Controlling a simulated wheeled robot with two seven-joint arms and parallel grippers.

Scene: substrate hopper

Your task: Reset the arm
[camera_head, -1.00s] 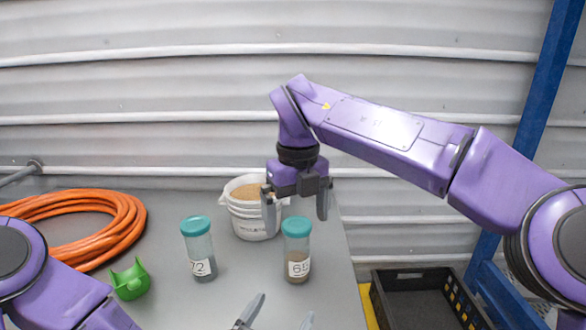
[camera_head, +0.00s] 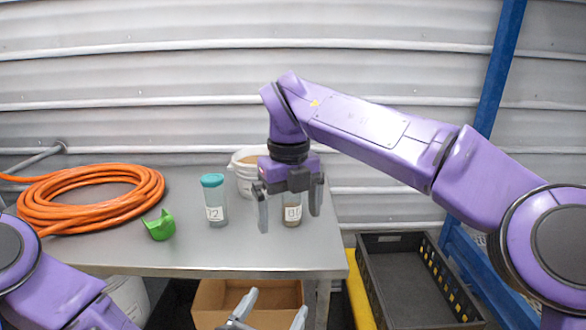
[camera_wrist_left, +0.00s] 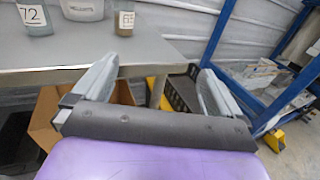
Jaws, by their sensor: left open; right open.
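My right arm comes in from the right in the head view. Its gripper (camera_head: 290,205) is open and empty, pointing down in front of the white bucket (camera_head: 245,180) and the jar with the label starting with 6 or 8 (camera_head: 291,220), partly hiding both. My left gripper (camera_head: 272,308) is low in the head view, in front of the table's front edge, open and empty. In the left wrist view its two fingers (camera_wrist_left: 152,85) stand wide apart with nothing between them. The jar labelled 72 (camera_head: 214,205) stands upright on the table with a teal lid.
The grey table (camera_head: 185,255) also holds an orange hose coil (camera_head: 90,198) and a green scoop (camera_head: 159,226). A black crate (camera_head: 405,285) stands at right near a blue post (camera_head: 500,70).

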